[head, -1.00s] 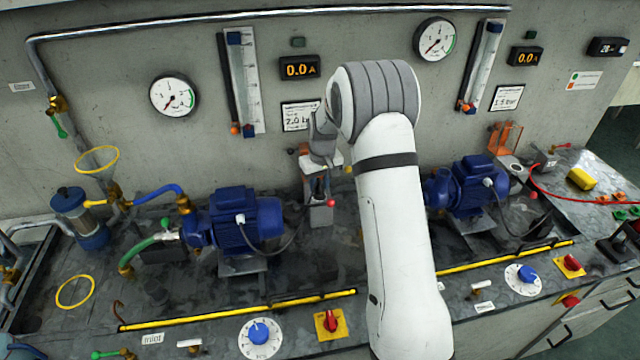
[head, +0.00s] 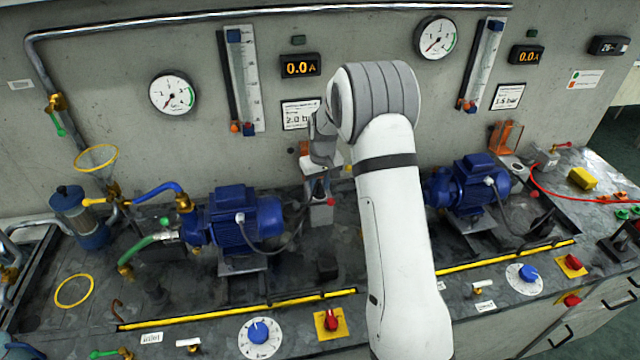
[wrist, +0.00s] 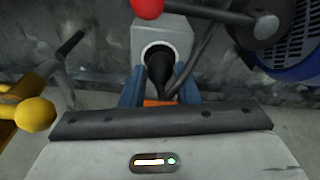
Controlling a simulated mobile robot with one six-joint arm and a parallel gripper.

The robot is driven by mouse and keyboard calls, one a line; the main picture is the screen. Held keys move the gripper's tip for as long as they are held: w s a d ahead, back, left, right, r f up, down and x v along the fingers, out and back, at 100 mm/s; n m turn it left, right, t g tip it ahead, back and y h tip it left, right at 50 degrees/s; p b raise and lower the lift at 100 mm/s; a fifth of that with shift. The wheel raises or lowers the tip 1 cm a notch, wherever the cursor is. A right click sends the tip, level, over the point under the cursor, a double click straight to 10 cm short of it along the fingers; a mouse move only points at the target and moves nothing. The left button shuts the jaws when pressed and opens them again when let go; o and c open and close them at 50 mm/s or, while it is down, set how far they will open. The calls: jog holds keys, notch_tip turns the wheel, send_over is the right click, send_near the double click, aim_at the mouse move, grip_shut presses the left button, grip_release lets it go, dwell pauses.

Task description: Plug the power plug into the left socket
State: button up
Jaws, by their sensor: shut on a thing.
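My gripper (head: 318,188) is shut on the black power plug (wrist: 160,75), between its two blue fingers in the wrist view. The left socket is a grey box (head: 321,215) on the bench, right of the left blue motor. In the wrist view the socket (wrist: 176,32) shows a pale ring around a dark round opening. The plug's front end lines up with this opening; I cannot tell how far it is inside. The plug's dark cable (wrist: 205,60) runs up and to the right. In the head view the plug is mostly hidden by my gripper.
A red ball knob (wrist: 148,8) sits close to the socket, and a yellow knob (wrist: 34,114) lies left of my gripper. The left blue motor (head: 235,222) stands left of the socket, the right motor (head: 468,187) to the right. The wall stands close behind.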

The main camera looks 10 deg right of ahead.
jog(key=shift+f+b, duration=0.35)
jog(key=shift+f, duration=0.1)
dwell(0.5)
jog(key=o, duration=1.1)
jog(key=shift+c, duration=0.2)
jog(key=shift+r, duration=0.1)
jog(key=shift+s+d+r+p, duration=0.15)
jog(key=shift+r+p, duration=0.55)
jog(key=shift+r, duration=0.75)
jog(key=shift+s+a+r+p, duration=0.15)
jog(key=shift+r+p, duration=0.5)
jog(key=shift+r, duration=0.8)
jog(key=shift+d, duration=0.1)
jog(key=shift+r, duration=0.1)
notch_tip(320, 180, up, 8)
jog(key=s+b, duration=0.1)
jog(key=shift+d+f, duration=0.15)
jog(key=shift+f, duration=0.1)
